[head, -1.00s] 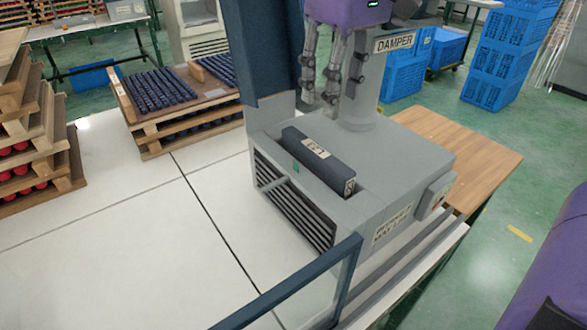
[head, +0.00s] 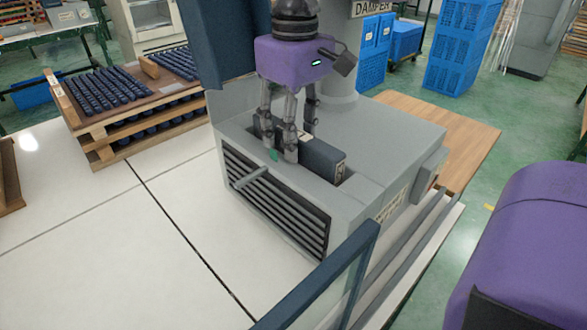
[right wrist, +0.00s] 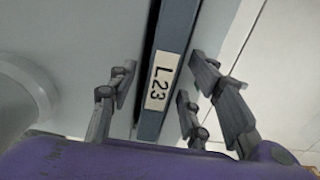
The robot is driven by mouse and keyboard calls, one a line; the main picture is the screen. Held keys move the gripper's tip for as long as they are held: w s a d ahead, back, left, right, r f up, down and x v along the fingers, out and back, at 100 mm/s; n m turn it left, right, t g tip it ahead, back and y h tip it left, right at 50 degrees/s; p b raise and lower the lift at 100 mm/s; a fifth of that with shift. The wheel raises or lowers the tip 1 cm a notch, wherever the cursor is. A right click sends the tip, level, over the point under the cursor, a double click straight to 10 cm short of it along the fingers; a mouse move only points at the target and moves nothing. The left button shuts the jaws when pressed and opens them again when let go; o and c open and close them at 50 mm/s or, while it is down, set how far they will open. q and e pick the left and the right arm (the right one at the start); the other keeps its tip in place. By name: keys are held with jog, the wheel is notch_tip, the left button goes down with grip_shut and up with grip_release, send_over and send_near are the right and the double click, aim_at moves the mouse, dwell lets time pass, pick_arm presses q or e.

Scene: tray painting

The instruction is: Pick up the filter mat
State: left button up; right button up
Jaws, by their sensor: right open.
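The filter mat (head: 318,157) is a dark blue-grey slab standing in a slot in the top of the grey filter box (head: 390,137). The fingers hide part of the mat in the head view. My left gripper is not in view.
A glass panel with a blue frame (head: 335,275) rises at the front right of the box. A dark blue upright panel (head: 215,40) stands behind it. Wooden trays with dark blue pieces (head: 115,95) lie at the back left. The white table (head: 110,240) is clear at left.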

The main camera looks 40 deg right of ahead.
jog(key=shift+f, duration=0.35)
jog(key=shift+r, duration=0.1)
jog(key=c, duration=1.1)
jog(key=shift+o, duration=0.2)
